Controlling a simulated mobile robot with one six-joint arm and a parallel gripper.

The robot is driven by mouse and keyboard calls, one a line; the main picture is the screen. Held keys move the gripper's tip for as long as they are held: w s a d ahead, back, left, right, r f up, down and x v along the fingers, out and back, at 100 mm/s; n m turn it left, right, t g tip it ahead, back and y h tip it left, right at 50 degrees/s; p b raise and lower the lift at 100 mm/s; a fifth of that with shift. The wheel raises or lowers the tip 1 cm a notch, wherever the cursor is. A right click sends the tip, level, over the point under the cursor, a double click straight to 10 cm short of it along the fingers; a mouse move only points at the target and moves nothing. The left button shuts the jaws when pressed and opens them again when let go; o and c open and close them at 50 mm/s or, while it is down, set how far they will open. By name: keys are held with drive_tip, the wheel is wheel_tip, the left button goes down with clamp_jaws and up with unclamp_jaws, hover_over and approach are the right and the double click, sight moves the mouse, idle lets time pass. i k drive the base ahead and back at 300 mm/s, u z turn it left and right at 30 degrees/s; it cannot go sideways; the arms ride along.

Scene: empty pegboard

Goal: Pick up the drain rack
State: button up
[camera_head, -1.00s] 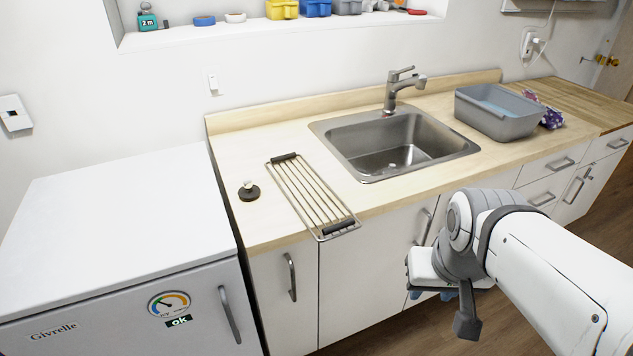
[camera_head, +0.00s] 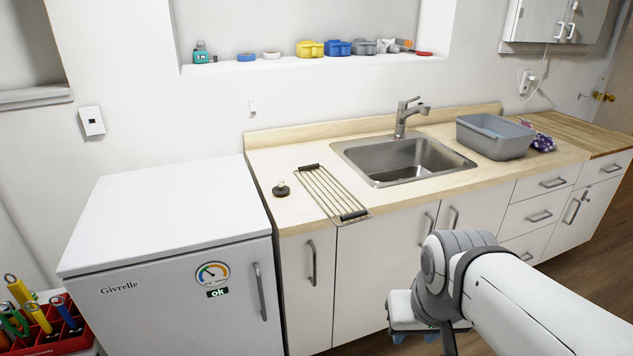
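The drain rack (camera_head: 328,191) is a flat metal wire rack with dark grips at both ends. It lies on the wooden counter (camera_head: 295,206), left of the sink, with its near end at the counter's front edge. My gripper (camera_head: 424,338) is low in front of the cabinets, to the right of the rack and below counter height, apart from it. My white and grey arm hides most of it, and its fingers cannot be made out clearly.
A dark sink stopper (camera_head: 281,190) lies left of the rack. The steel sink (camera_head: 405,160) with its faucet (camera_head: 403,117) is to the right, then a grey basin (camera_head: 494,137). A white fridge (camera_head: 170,215) adjoins the counter's left end. A red box (camera_head: 60,343) of tools sits bottom left.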

sight(365, 212)
drive_tip(key=u, duration=0.05)
drive_tip(key=i, duration=1)
drive_tip(key=u, duration=0.05)
